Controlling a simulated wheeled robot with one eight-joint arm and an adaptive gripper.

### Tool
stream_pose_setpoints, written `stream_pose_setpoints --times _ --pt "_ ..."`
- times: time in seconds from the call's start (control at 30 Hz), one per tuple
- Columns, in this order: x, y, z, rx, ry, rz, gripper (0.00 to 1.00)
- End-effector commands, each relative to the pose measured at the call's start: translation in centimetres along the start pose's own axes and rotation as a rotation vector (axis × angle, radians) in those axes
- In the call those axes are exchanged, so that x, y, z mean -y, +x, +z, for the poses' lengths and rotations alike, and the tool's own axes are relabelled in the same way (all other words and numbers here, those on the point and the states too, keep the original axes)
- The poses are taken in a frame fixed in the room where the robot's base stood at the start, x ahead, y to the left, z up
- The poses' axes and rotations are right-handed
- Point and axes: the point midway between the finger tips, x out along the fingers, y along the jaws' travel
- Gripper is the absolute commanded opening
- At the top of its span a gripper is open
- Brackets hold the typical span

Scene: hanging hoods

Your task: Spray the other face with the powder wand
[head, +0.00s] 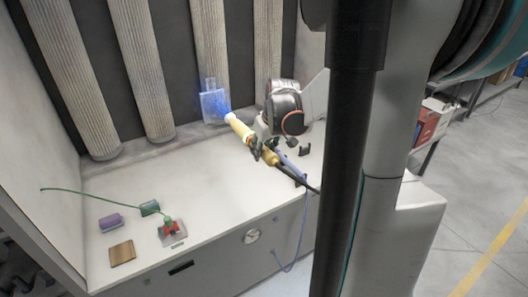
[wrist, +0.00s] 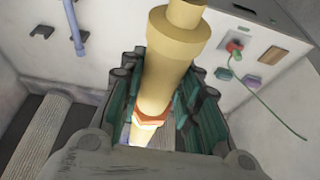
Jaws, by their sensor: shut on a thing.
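The powder wand (head: 240,126) is a yellow tube with an orange-red ring, which shows in the wrist view (wrist: 168,62). My gripper (head: 266,146) is shut around its body; in the wrist view its dark green fingers (wrist: 160,95) lie on both sides of the tube. The wand's nose points up and left at a flat pale panel (head: 212,107) with a narrow tab on top, in front of a ribbed column. Blue speckled spray lies between nose and panel, over the panel's visible face. The panel's far face is hidden.
A bluish hose (head: 302,232) hangs over the booth's front edge. A dark hook (head: 305,151) stands right of the wand. At the front left lie a purple block (head: 110,222), a green block (head: 149,207), a brown block (head: 122,253) and a red knob (head: 169,225) with a green cord.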

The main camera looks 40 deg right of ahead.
Motion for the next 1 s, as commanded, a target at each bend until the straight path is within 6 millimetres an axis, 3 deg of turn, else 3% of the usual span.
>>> stream_pose_setpoints --times 0.47,1.0 --pt "0.0 -0.1 -0.1 -0.001 0.000 0.000 0.00" --pt "0.0 -2.8 -1.2 -0.001 0.000 0.000 0.00"
